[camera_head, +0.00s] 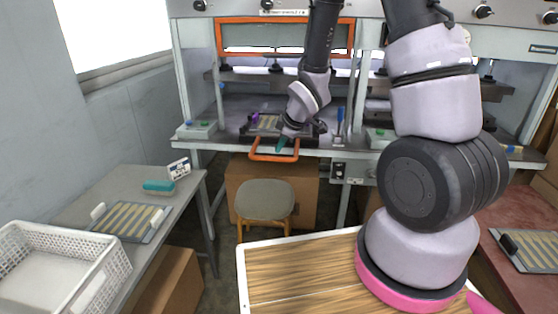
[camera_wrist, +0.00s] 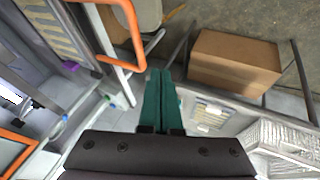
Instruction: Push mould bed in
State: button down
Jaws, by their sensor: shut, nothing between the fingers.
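The mould bed (camera_head: 268,123), with a striped mould plate on it, sits in the left press opening. Its orange handle (camera_head: 273,157) sticks out over the press's front edge. My gripper (camera_head: 281,146) has green fingers, shut with nothing between them. It points down and overlaps the handle in the head view. In the wrist view the shut fingertips (camera_wrist: 160,73) lie just right of the handle (camera_wrist: 137,38). The mould bed's striped plate (camera_wrist: 52,30) is further left there. I cannot tell whether the fingers touch the handle.
A stool (camera_head: 265,200) stands below the press in front of a cardboard box (camera_head: 310,185). The left table (camera_head: 186,194) holds a striped plate, a teal item and a white basket (camera_head: 105,272). An orange frame (camera_head: 236,20) borders the press window. A wooden-topped surface (camera_head: 290,280) is in front.

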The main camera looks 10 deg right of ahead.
jog(key=w+f, duration=0.8)
jog(key=f, duration=0.1)
jog(key=shift+w+a, duration=0.4)
